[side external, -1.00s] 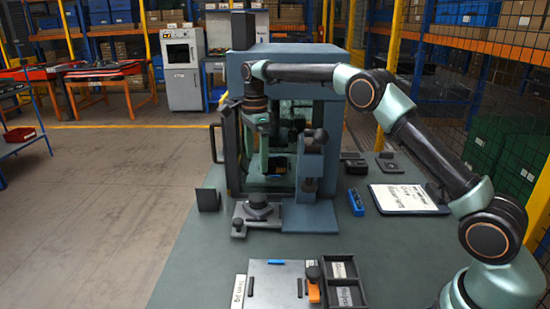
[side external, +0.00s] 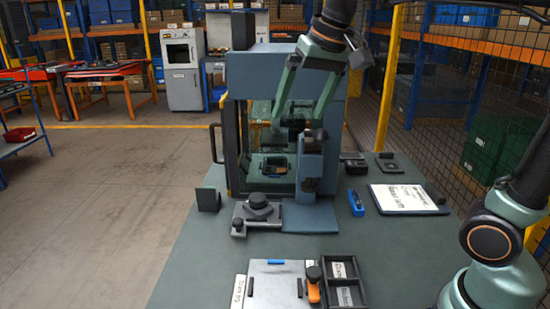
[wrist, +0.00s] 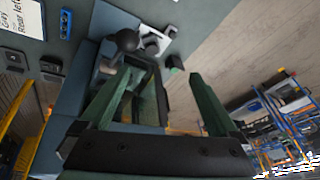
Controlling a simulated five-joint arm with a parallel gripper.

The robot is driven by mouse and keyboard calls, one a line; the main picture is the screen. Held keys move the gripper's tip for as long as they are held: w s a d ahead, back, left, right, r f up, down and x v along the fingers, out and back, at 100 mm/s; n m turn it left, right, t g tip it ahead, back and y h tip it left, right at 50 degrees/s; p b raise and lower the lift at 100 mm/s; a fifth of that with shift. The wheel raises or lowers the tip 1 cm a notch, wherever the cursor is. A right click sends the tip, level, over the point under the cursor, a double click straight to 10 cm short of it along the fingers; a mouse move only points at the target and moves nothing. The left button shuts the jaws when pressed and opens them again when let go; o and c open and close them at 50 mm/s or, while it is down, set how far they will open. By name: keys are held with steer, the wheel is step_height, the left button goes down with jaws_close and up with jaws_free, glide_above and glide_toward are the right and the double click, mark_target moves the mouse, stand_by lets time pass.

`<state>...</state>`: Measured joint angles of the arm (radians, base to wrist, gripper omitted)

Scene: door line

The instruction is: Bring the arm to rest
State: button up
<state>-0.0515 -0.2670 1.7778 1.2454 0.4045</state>
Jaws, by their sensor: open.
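My gripper (side external: 298,116) hangs in front of the upper part of the blue-grey machine (side external: 260,66) in the side view. Its two long green fingers are spread wide apart, and nothing shows between them. In the wrist view, my gripper (wrist: 160,78) also stands open, with the machine's dark-framed opening behind the fingers. My upper arm leaves the side view at the right and my wrist comes in from the top, so the links between are out of frame.
A grey clamp block (side external: 312,158) stands at the machine's front, with a grey round-knobbed fixture (side external: 258,208) beside it. A blue tool (side external: 356,202), a white sign (side external: 405,198), a pale plate (side external: 272,284) and a black divided tray (side external: 345,294) lie on the bench. A mesh fence is at the right.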

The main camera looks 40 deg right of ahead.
steer(key=s+f+n+t, duration=0.1)
steer(key=s+f+n, duration=0.1)
steer(key=s+n, duration=0.45)
step_height(320, 180, down, 9)
steer(key=s+d+m, duration=0.2)
steer(key=shift+s+f, duration=0.15)
steer(key=shift+s, duration=0.15)
steer(key=shift+m, duration=0.25)
steer(key=shift+c, duration=0.3)
